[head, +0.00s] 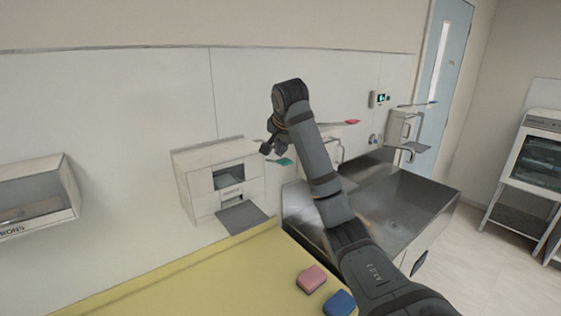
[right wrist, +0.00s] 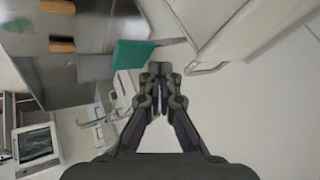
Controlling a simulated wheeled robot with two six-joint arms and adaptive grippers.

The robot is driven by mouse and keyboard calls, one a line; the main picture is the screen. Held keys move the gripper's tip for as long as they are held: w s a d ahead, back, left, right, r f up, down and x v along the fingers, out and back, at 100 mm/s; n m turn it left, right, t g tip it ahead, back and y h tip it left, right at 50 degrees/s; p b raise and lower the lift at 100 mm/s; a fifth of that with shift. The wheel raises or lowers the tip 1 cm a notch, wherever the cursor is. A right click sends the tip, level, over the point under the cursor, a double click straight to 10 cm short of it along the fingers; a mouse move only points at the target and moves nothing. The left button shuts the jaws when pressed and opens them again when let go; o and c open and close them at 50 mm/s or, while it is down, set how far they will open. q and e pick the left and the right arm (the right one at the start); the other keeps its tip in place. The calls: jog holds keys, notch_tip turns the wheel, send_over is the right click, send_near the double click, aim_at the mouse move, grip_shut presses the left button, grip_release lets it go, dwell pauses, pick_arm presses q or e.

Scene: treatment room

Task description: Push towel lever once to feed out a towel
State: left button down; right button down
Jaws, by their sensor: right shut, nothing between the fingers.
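The white towel dispenser (head: 196,197) is on the wall left of the sink, with a dark opening in its front and a grey tray below. A green lever paddle (head: 284,162) sticks out at its right side; it also shows in the right wrist view (right wrist: 133,53), left of the fingertips. My right gripper (head: 268,147) is shut and empty. In the head view it is just above and left of the paddle; in the wrist view (right wrist: 160,72) a small gap shows between them. I cannot tell their depth apart. My left gripper is out of view.
A metal sink (head: 413,195) lies right of the dispenser, partly behind my right arm. Lever dispensers, one with a red tip (head: 352,122), hang above it. A yellow counter (head: 190,285) in front holds a pink block (head: 311,279) and a blue block (head: 340,303). An apron box (head: 35,200) hangs at left.

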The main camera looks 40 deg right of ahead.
jog(key=shift+s+f+b, duration=0.2)
jog(key=shift+f+b, duration=0.8)
jog(key=shift+f, duration=0.1)
dwell(1.1)
dwell(0.5)
jog(key=shift+w+r+p, duration=0.15)
jog(key=shift+r+p, duration=0.6)
jog(key=shift+p, duration=0.05)
jog(key=shift+w+r+p, duration=0.15)
jog(key=shift+r+p, duration=0.6)
jog(key=shift+p, duration=0.05)
jog(key=r+p, duration=0.5)
jog(key=shift+w, duration=0.3)
jog(key=shift+d, duration=0.1)
